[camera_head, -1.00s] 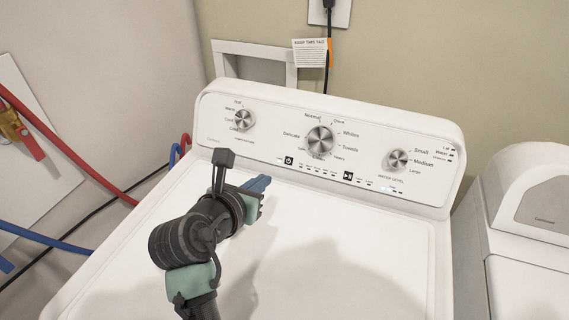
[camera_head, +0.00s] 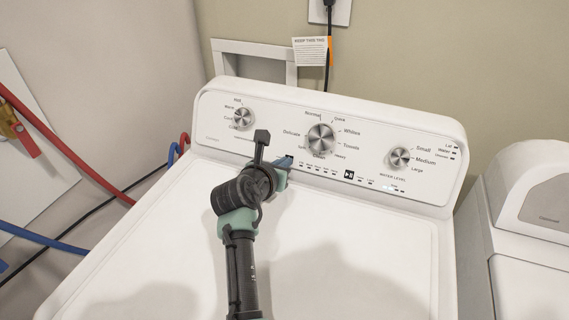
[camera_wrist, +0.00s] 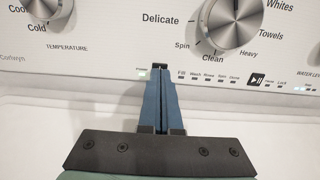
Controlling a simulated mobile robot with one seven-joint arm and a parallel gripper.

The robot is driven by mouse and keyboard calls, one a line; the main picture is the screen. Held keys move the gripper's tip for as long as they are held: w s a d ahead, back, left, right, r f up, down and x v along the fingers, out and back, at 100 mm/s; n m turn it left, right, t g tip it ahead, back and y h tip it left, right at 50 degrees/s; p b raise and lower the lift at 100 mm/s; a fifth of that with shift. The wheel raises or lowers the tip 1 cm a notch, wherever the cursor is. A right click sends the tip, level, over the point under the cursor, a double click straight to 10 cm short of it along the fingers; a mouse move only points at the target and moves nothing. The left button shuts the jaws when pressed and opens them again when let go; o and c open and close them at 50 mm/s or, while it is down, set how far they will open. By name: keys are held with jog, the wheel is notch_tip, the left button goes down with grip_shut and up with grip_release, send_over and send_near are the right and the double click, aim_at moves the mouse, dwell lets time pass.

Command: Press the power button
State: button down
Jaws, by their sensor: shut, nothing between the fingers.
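The white washer's control panel (camera_head: 225,135) faces me, with the power button at the left end of the small indicator row. My gripper (camera_head: 287,160) is shut and empty, its blue fingertips right at the button's spot, which they hide in the head view. In the wrist view the shut fingers (camera_wrist: 160,72) point up at the panel. A small dark piece of what looks like the power button (camera_wrist: 160,65) shows just above the tips. I cannot tell whether the tips touch it or whether it is pressed in.
The start/pause button (camera_wrist: 257,80) is to the right. The large cycle dial (camera_head: 320,138) stands out above and right of my fingers, the temperature knob (camera_head: 243,118) to the left. The washer lid (camera_head: 350,230) is clear. A second white machine (camera_head: 535,215) stands at right.

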jog(key=shift+w+d+f, duration=0.1)
jog(key=shift+w+f, duration=0.05)
jog(key=shift+w, duration=0.1)
jog(key=shift+w+d, duration=0.1)
jog(key=shift+w+d+p, duration=0.1)
jog(key=shift+w+p, duration=0.1)
jog(key=shift+p, duration=0.15)
jog(key=shift+d, duration=0.1)
jog(key=shift+w, duration=0.1)
